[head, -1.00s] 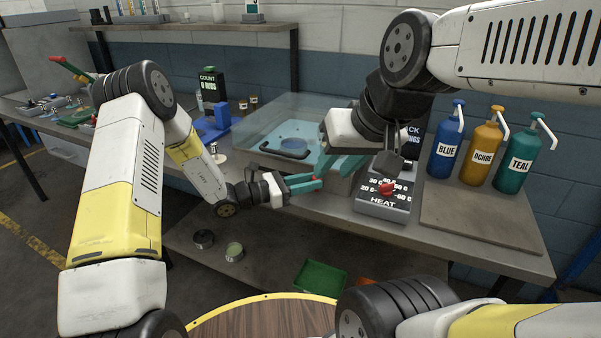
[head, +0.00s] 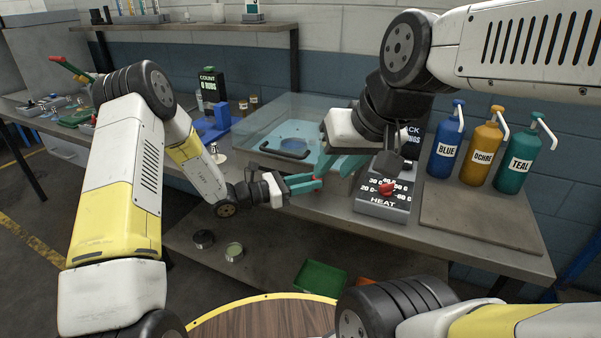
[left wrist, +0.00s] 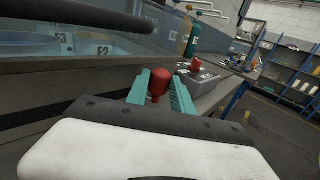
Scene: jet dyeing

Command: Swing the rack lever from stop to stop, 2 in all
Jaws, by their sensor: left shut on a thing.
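The rack lever's red knob (left wrist: 158,84) stands between the two teal fingers of my left gripper (left wrist: 161,92) in the left wrist view. The gripper is shut on the knob. The lever's arm below the knob is hidden. My right gripper (head: 338,165) hangs over the right front of the bath with teal fingers pointing down; their gap is unclear.
The clear-lidded bath (head: 272,122) sits behind the grippers. The HEAT box (head: 383,207) with a red pointer is just right of them. BLUE (head: 446,150), OCHRE (head: 481,155) and TEAL (head: 513,163) pump bottles stand farther right.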

